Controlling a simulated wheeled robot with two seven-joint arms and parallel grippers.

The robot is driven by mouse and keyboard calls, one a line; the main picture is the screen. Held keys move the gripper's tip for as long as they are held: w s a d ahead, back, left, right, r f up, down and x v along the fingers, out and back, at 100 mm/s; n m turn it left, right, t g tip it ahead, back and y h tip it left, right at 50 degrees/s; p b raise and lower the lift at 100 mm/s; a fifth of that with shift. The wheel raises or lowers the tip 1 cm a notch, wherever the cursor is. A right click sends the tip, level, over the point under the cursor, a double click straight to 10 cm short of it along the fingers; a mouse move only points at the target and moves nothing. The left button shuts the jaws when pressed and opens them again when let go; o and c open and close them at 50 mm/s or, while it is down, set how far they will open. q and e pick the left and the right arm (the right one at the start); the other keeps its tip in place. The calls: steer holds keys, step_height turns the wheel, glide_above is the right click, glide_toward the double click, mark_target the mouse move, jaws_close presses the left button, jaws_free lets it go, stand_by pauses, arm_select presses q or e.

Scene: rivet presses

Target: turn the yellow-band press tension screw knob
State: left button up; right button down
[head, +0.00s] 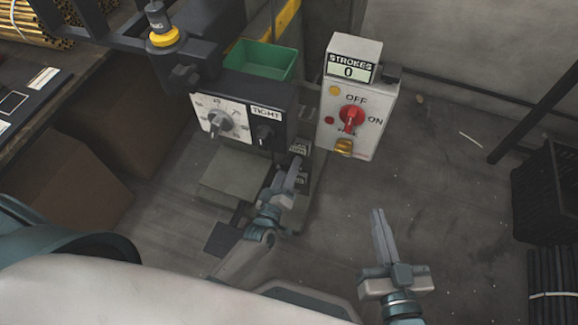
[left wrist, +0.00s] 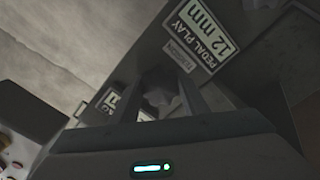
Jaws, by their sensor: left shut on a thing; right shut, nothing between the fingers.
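The press (head: 245,92) is a dark body with a white dial panel and a TIGHT label. A yellow band (head: 164,38) rings a black post at its upper left. My left gripper (head: 297,164) is low in front of the press, beside a small white label. In the left wrist view its fingers close on a dim grey thing (left wrist: 160,97), seemingly the tension screw knob; its outline is dark and mostly hidden by the fingers. A PEDAL PLAY 12 mm label (left wrist: 205,38) is just beyond. My right gripper (head: 378,213) is shut and empty over the floor.
A control box (head: 345,128) with a STROKES 0 counter and red OFF/ON switch stands right of the press. A green bin (head: 262,58) is behind the dial panel. A black crate (head: 545,190) is at far right.

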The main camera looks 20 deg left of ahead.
arm_select(q)
steer(key=shift+d, duration=0.1)
arm_select(e)
steer(key=shift+f, duration=0.1)
arm_select(q)
steer(key=o, duration=1.1)
steer(key=s, duration=0.5)
steer(key=s+p, duration=0.1)
steer(key=s, duration=1.1)
steer(key=shift+s+a+p, duration=0.2)
steer(key=shift+a+p, duration=0.1)
arm_select(e)
steer(key=f+g, duration=0.1)
steer(key=s+d+f+g, duration=0.1)
steer(key=f, duration=0.1)
steer(key=f+g+h, duration=0.1)
steer(key=f, duration=0.1)
steer(key=shift+s+d, duration=0.2)
steer(key=shift+d, duration=0.1)
